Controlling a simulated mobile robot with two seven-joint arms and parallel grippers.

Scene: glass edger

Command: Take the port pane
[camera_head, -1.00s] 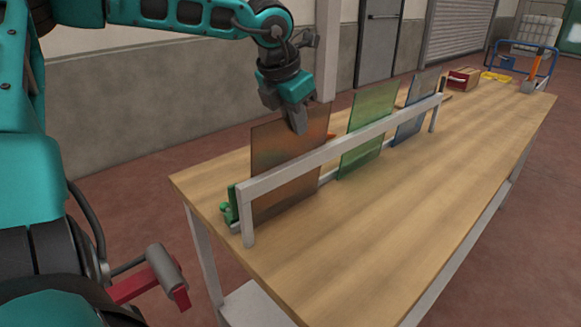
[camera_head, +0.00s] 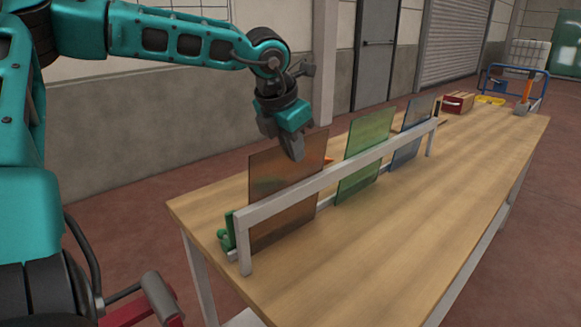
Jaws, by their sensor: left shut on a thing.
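A brown, see-through pane (camera_head: 280,185) stands upright at the near left end of a white rack (camera_head: 300,190) on the table. I take it to be the port pane. My left gripper (camera_head: 296,153) points down at this pane's upper right edge and is shut on it. The pane's lower part shows behind the rack's top rail. A green pane (camera_head: 366,145) stands in the middle of the rack, and a blue-grey pane (camera_head: 412,125) stands at the far end. My right gripper is not in view.
The long wooden table (camera_head: 400,220) is bare in front of the rack. A green part (camera_head: 227,232) sits at the rack's near end. A red box (camera_head: 458,102), a yellow tray (camera_head: 490,100) and an orange-handled tool (camera_head: 526,92) lie at the far end.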

